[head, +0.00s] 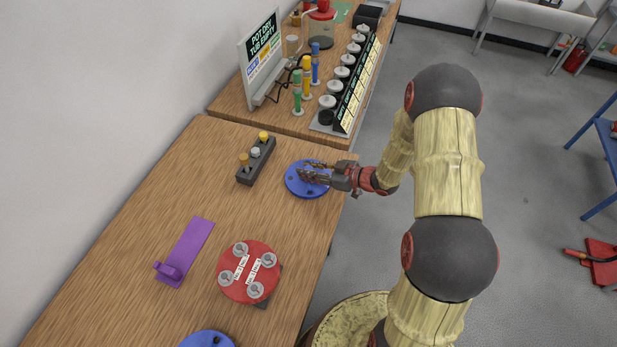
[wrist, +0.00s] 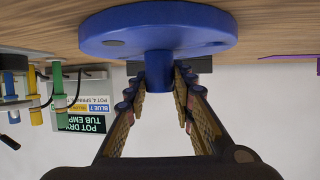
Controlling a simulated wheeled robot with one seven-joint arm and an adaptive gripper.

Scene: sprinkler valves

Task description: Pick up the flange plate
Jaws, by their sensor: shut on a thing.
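A round blue flange plate (head: 297,187) with small holes is at the right edge of the near wooden table, flat and level. In the wrist view the picture is upside down, and the plate (wrist: 200,30) shows as a thick blue disc with a short blue stem at its centre. My gripper (head: 316,172) reaches in from the right over the plate. In the wrist view my gripper (wrist: 161,85) has a finger on each side of the stem and is shut on it. I cannot tell whether the plate touches the table or is slightly raised.
A dark block with knobs (head: 247,175) stands left of the plate. A red disc with several grey knobs (head: 263,285), a purple bracket (head: 190,245) and a second blue disc (head: 207,339) are nearer. A sign (head: 262,55) and colored valves (head: 306,80) stand on the far table.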

